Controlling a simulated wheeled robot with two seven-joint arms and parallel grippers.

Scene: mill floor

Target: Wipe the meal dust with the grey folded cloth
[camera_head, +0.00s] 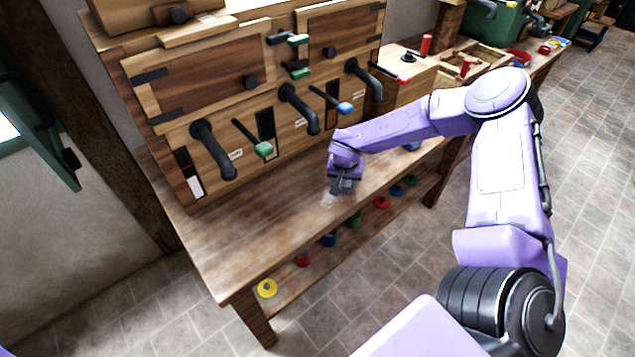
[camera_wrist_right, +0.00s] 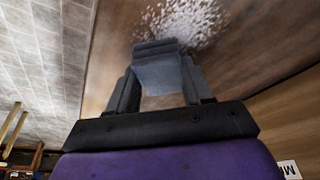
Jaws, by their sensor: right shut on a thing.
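My right gripper (camera_head: 343,187) is low over the front part of the wooden bench top, in the middle of the head view. In the right wrist view the right gripper (camera_wrist_right: 160,85) is shut on the grey folded cloth (camera_wrist_right: 158,68), which sits between its two fingers. The meal dust (camera_wrist_right: 190,18) is a white speckled patch on the wood just beyond the cloth. In the head view the dust (camera_head: 328,198) is a faint pale patch beside the gripper, partly hidden by it. I cannot tell whether the cloth touches the wood. My left gripper is not in view.
The wooden bench (camera_head: 225,248) has bare room to the left of the gripper. A wooden cabinet (camera_head: 195,90) with black pipes and coloured-handled levers stands along its back. A lower shelf holds several coloured round pieces, including a yellow one (camera_head: 267,288). A wooden box (camera_head: 402,75) stands farther right.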

